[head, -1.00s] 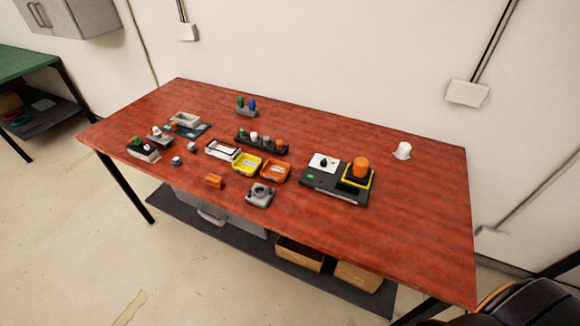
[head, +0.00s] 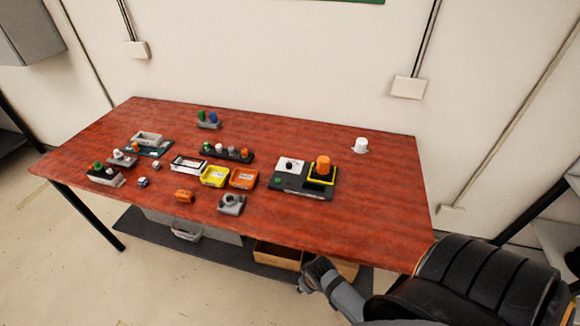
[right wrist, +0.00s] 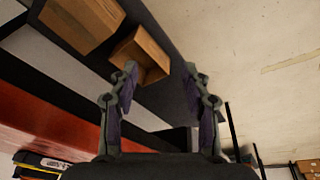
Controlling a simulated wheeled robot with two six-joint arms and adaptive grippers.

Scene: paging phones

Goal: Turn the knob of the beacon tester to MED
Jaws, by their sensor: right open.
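The beacon tester (head: 318,189) is a dark box on the red table, right of centre in the head view. Its white panel carries a small dark knob (head: 290,164); the knob's setting and labels are too small to read. An orange beacon (head: 322,162) stands in a yellow-edged square on its right part. My right gripper (head: 309,275) is below and in front of the table's front edge, well apart from the tester. In the right wrist view its two fingers (right wrist: 160,80) are spread with nothing between them. My left gripper is out of view.
On the red table (head: 380,215), a yellow tray (head: 214,176), an orange tray (head: 243,179) and a grey fixture (head: 231,204) lie left of the tester. A white cap (head: 360,146) stands behind right. Wooden boxes (head: 277,256) sit on the shelf below. The table's right part is clear.

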